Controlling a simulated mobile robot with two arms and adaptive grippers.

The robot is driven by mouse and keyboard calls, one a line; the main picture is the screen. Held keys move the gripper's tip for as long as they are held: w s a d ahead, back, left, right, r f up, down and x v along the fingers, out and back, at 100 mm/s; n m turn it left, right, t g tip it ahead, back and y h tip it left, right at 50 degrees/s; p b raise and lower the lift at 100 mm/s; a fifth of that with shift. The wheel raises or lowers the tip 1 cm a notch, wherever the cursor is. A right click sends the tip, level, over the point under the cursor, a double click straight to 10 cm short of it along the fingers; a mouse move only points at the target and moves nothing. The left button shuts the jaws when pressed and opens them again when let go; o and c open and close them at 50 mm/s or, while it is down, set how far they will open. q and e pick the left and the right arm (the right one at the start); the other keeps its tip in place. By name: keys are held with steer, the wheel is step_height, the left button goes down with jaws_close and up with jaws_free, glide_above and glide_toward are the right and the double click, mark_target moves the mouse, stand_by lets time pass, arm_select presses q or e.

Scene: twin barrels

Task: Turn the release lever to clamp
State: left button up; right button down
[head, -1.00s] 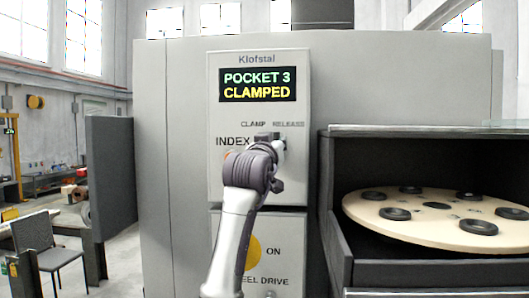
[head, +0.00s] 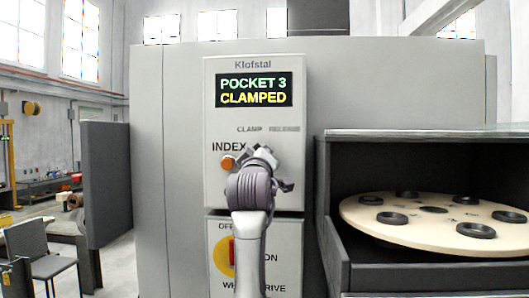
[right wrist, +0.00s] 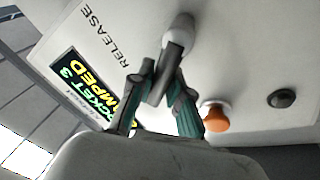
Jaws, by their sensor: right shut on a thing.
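The control panel (head: 288,180) carries a display (head: 254,90) reading "POCKET 3 CLAMPED", with the labels CLAMP and RELEASE below it. My right gripper (head: 262,157) is at the panel below these labels and hides most of the lever. In the right wrist view my right gripper (right wrist: 162,82) is shut on the release lever (right wrist: 171,58), a dark bar with a pale rounded end, its fingers on either side of the bar. The RELEASE label shows beside it. My left gripper is in neither current view.
An orange INDEX button (head: 228,162) sits just left of my gripper; it also shows in the right wrist view (right wrist: 215,117). Below is a red switch on a yellow plate (head: 222,256). At right, an open bay holds a round pocket wheel (head: 370,226).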

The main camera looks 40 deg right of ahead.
steer(key=shift+r, duration=0.3)
steer(key=c, duration=1.5)
jaws_free()
steer(key=o, duration=0.4)
steer(key=shift+w+f, duration=0.15)
steer(key=shift+f, duration=0.15)
steer(key=shift+a, duration=0.15)
steer(key=v, duration=1.1)
steer(key=shift+s+f, duration=0.15)
steer(key=shift+s, duration=0.2)
steer(key=shift+a, duration=0.15)
